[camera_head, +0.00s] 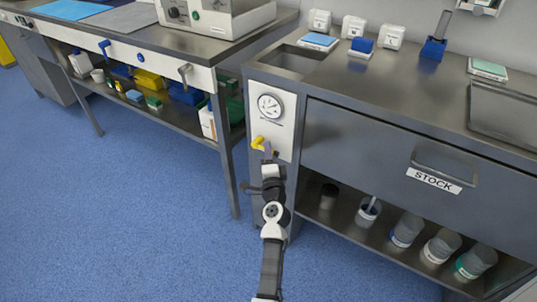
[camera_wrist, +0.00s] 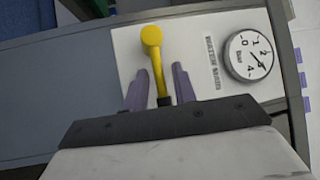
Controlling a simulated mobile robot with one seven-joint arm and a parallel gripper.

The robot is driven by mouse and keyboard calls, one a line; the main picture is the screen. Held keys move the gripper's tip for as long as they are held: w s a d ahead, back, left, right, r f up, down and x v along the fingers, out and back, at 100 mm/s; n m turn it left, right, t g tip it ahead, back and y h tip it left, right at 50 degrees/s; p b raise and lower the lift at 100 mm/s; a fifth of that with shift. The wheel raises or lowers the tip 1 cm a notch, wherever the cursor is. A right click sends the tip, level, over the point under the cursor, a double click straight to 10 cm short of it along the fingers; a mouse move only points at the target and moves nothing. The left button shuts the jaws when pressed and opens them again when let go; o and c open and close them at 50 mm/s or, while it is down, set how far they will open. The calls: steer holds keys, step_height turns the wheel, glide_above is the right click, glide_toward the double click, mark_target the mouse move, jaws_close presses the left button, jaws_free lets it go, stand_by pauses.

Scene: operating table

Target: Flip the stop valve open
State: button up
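The stop valve has a yellow handle (camera_head: 257,142) on a white panel at the left end of the grey cabinet. In the wrist view, the yellow handle (camera_wrist: 157,62) has a round knob and a stem running down between my fingers. My gripper (camera_wrist: 160,72) is open, with one purple finger on each side of the stem and a visible gap on both sides. In the head view, my gripper (camera_head: 268,151) is in front of the panel, just right of the handle.
A round pressure gauge (camera_head: 269,106) sits above the valve; it also shows in the wrist view (camera_wrist: 249,56). The white panel (camera_head: 286,130) surrounds both. A drawer marked STOCK (camera_head: 437,178) is to the right. A workbench (camera_head: 140,40) stands left, with blue floor (camera_head: 120,220) free below.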

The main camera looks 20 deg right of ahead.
steer(key=shift+o, duration=0.2)
steer(key=shift+r, duration=0.1)
step_height(320, 180, up, 20)
steer(key=p, duration=0.9)
